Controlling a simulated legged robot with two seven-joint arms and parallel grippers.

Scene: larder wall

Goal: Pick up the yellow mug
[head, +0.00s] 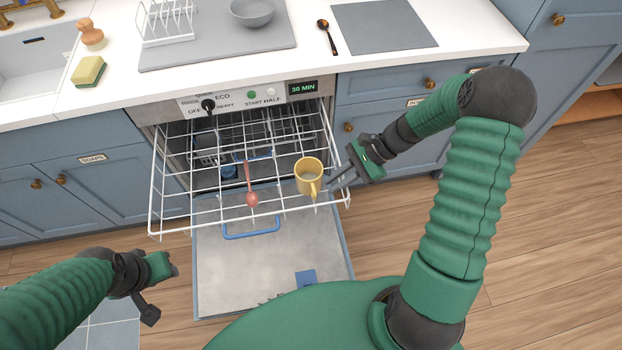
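The yellow mug (308,171) stands upright on the right part of the pulled-out white wire rack (176,232) of the dishwasher. Its handle faces the front, toward me. My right gripper (331,185) is just right of the mug, with its fingers pointing left toward the handle. Two fingers show with a small gap between them, and nothing is held. Whether a fingertip touches the mug is too small to tell. My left gripper (172,270) is at lower left, away from the rack; its fingers are not clear.
A pink spoon (251,197) lies on the rack left of the mug. The dishwasher door (270,265) hangs open below, with a blue handle-like loop (250,232). The counter (320,75) above holds a grey bowl (252,12), a dark spoon (328,37) and a sponge (89,71).

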